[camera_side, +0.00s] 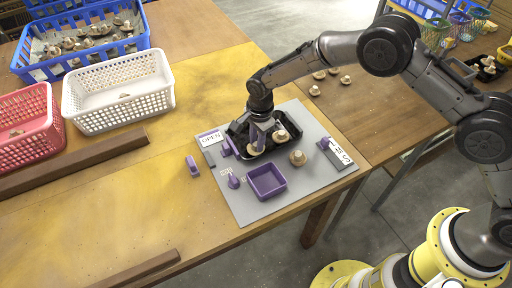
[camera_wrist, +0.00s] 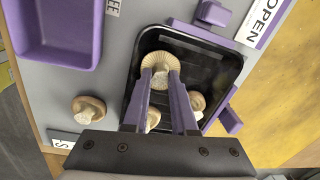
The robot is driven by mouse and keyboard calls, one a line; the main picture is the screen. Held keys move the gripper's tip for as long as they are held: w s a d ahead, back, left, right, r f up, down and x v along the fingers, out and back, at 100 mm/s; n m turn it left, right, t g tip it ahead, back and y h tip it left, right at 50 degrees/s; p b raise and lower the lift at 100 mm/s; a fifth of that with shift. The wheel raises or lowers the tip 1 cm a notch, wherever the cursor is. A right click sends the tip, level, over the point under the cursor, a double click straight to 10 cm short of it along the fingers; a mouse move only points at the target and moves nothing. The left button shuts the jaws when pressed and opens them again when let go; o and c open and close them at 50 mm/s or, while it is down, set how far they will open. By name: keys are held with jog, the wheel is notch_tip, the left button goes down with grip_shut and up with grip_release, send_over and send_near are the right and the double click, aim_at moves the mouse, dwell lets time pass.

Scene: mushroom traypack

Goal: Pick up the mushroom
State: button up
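A mushroom (camera_wrist: 160,62) lies gills up, stem showing, in the black tray (camera_wrist: 235,68). In the side view it is a pale cap (camera_side: 252,149) at the tray's front edge. My gripper (camera_wrist: 161,76) points down into the black tray (camera_side: 236,128), its two purple fingers on either side of the stem. Contact with the stem is unclear. Two more mushrooms, one left (camera_wrist: 153,118) and one right (camera_wrist: 196,103), are in the tray, partly hidden by the fingers. Another mushroom (camera_wrist: 89,108) sits on the grey board outside the tray; the side view shows it right of the tray (camera_side: 297,158).
An empty purple box (camera_side: 267,182) stands on the grey board (camera_side: 250,211) in front of the tray. Purple blocks surround the tray. A white basket (camera_side: 118,91), a red basket (camera_side: 32,123) and a blue crate (camera_side: 82,38) of mushrooms stand left. Loose mushrooms lie behind.

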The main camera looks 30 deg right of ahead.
grip_shut()
jog(key=shift+r, duration=0.1)
